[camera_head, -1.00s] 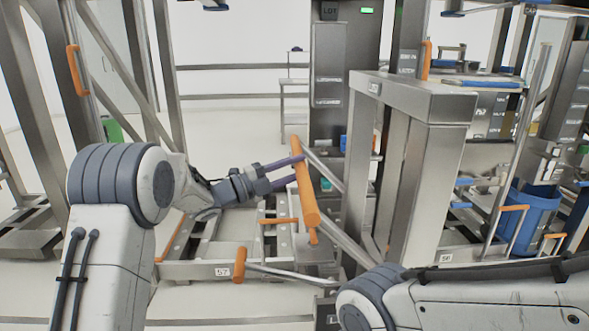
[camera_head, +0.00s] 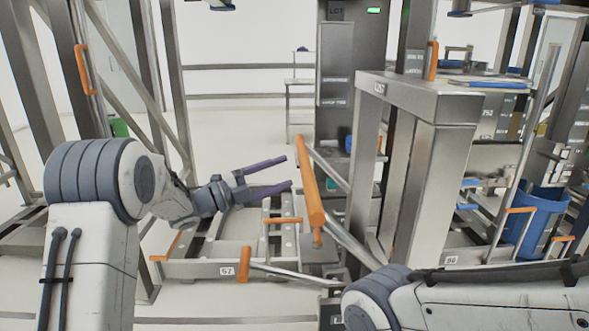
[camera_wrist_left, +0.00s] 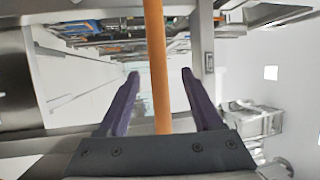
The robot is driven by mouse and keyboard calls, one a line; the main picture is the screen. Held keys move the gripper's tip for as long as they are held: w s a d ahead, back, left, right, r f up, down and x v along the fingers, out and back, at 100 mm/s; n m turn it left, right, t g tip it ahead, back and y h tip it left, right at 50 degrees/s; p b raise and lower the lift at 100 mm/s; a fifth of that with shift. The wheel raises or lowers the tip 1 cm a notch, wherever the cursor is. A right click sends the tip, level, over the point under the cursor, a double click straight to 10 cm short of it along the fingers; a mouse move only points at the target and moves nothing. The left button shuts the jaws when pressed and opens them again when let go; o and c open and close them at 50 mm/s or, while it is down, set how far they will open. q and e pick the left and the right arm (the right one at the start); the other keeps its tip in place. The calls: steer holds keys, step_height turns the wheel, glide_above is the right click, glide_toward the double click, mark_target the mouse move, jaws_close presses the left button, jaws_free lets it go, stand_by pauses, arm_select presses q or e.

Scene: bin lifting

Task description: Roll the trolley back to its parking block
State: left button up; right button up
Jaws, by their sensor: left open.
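An orange bar handle (camera_head: 309,183) slopes in front of a low steel frame on the floor, tagged 57 (camera_head: 227,271), which seems to be the trolley. My left gripper (camera_head: 288,172) is open and empty, its purple fingers pointing right at the bar with a small gap in the head view. In the left wrist view, the orange bar (camera_wrist_left: 156,60) runs upright in line with the space between the spread fingers (camera_wrist_left: 160,78). I cannot make out a parking block for certain. My right arm shows at the lower right, but its gripper is out of view.
A thick steel frame post (camera_head: 424,180) stands right of the bar, close to my right arm. A blue bin (camera_head: 537,220) stands at the far right. Steel uprights with an orange handle (camera_head: 84,70) stand at left. Pale floor is clear behind the low frame.

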mark_target(305, 167)
arm_select(q)
steer(key=v, duration=0.5)
steer(key=s+d+n+t+y+p, duration=0.3)
steer(key=d+n+t+y+p, duration=0.1)
steer(key=n+t+y+p, duration=0.15)
steer(key=x, duration=0.3)
steer(key=p+x, duration=0.1)
steer(key=x, duration=0.6)
steer(key=shift+w+d+r, duration=0.2)
steer(key=shift+r, duration=0.1)
jaws_close()
